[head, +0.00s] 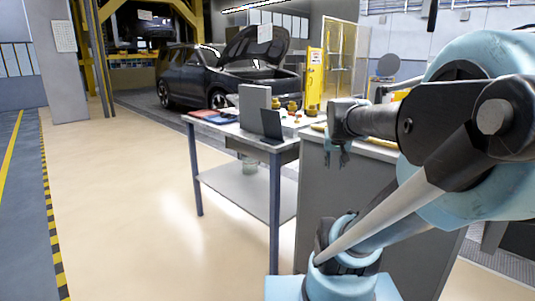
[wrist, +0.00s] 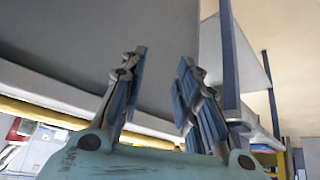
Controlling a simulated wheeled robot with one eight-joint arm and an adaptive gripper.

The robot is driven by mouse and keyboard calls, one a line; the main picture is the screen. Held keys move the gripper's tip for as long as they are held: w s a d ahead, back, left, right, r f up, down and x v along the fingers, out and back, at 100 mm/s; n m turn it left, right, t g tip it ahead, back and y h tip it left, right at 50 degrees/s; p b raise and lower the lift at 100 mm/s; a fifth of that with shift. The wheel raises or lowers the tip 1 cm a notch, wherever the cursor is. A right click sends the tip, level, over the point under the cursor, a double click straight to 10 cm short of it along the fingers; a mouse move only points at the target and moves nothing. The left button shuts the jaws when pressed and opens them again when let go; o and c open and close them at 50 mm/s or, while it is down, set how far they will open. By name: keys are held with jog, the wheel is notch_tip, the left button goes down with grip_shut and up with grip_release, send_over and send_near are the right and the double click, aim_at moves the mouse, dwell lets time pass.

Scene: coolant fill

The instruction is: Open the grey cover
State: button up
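On the table in the middle of the head view stands an upright light grey panel or box (head: 254,107), with a darker grey panel (head: 271,124) standing in front of it. I cannot tell for sure which of them is the grey cover, or whether it is open. My gripper (head: 337,160) points down beside the grey cabinet, to the right of the table and apart from both panels. In the wrist view my gripper (wrist: 160,78) has its two fingers spread with nothing between them. Neither panel can be made out in the wrist view.
The table (head: 240,185) has a lower shelf and carries several small yellow parts (head: 292,106) and flat red and blue items (head: 212,117). A grey cabinet (head: 330,205) stands close by my arm. A dark car (head: 228,75) has its hood up behind. The floor at left is clear.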

jog(key=s+a+f+n+y, duration=0.1)
jog(key=a+f+n, duration=0.1)
jog(key=a, duration=0.3)
jog(key=shift+s+a+f+n+y, duration=0.25)
jog(key=shift+s+f+n+y, duration=0.05)
jog(key=shift+y, duration=0.1)
jog(key=s+f+g, duration=0.1)
jog(key=s+f, duration=0.2)
jog(key=s, duration=0.2)
jog(key=s+f+g, duration=0.1)
jog(key=s+f, duration=0.3)
jog(key=s+f+g, duration=0.2)
jog(key=s+f, duration=0.1)
jog(key=s, duration=0.2)
jog(key=shift+s+d+f, duration=0.2)
jog(key=shift+s+f, duration=0.05)
jog(key=shift+s, duration=0.1)
jog(key=c, duration=0.4)
jog(key=shift+s+f, duration=0.1)
jog(key=shift+s, duration=0.05)
grip_shut()
